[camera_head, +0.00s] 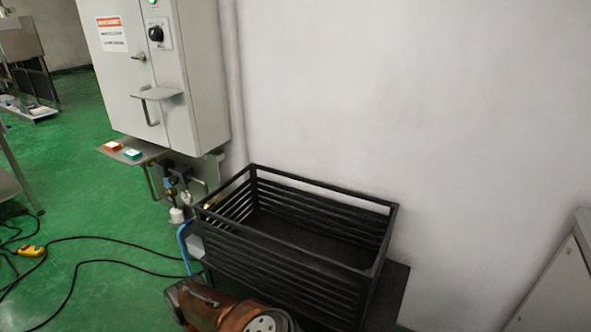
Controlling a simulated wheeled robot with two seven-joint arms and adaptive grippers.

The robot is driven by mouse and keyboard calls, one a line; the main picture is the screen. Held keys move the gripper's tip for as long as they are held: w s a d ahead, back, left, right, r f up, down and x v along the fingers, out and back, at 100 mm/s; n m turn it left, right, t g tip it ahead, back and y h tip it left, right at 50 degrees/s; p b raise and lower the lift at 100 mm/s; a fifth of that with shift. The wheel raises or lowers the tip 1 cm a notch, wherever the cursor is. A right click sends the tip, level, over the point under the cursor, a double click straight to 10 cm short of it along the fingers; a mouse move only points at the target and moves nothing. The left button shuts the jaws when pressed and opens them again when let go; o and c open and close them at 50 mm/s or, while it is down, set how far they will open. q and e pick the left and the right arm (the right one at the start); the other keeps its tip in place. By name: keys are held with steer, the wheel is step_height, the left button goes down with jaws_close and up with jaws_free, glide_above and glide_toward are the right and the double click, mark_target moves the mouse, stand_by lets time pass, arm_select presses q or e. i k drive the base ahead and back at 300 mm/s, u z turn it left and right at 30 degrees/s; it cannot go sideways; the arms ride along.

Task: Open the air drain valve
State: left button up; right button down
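An air fitting assembly (172,188) hangs below the grey wall cabinet, left of the black slatted crate. It has dark and brass-coloured parts and a pale bowl-like piece (177,215) at its lower end. A blue hose (183,240) runs down from it. A small brass-coloured piece (209,205) shows at the crate's left corner. The parts are too small to tell which is the drain valve or how it is set. An orange-brown part, which looks like one of my arm links, shows at the bottom edge. Neither gripper's fingers are in view.
The black slatted crate (318,180) looks empty and stands against the wall, close beside the fittings. Black cables (105,262) and a yellow object (31,250) lie on the green floor at left.

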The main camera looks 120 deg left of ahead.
mark_target(165, 198)
steer(key=u, duration=4.55)
steer(key=k, duration=0.65)
steer(key=u, duration=0.75)
steer(key=i, duration=1.1)
steer(key=z, duration=0.6)
steer(key=i, duration=0.4)
steer(key=z, duration=0.45)
